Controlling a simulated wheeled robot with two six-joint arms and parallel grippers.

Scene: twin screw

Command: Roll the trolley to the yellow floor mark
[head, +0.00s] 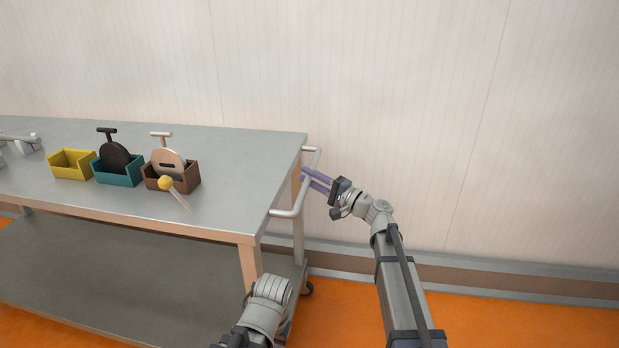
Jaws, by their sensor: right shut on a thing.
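The trolley (230,215) has a grey metal top, a lower shelf (130,275) and a caster (307,289) at its right end. A pale bar handle (289,212) sticks out from that end. My right gripper (307,177), with purple fingers, is shut on the upright stretch of the handle, coming from the right. Part of my left arm (268,296) shows low in front of the trolley's right end; its gripper is not visible. No yellow floor mark shows in this view.
On the trolley top stand a yellow bin (72,165), a teal bin (118,172) with a black disc-shaped tool, and a brown bin (172,180) with a pinkish one. A yellow-knobbed stick (178,193) is at the brown bin. A wall (450,120) runs behind; orange floor (480,325) is clear at right.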

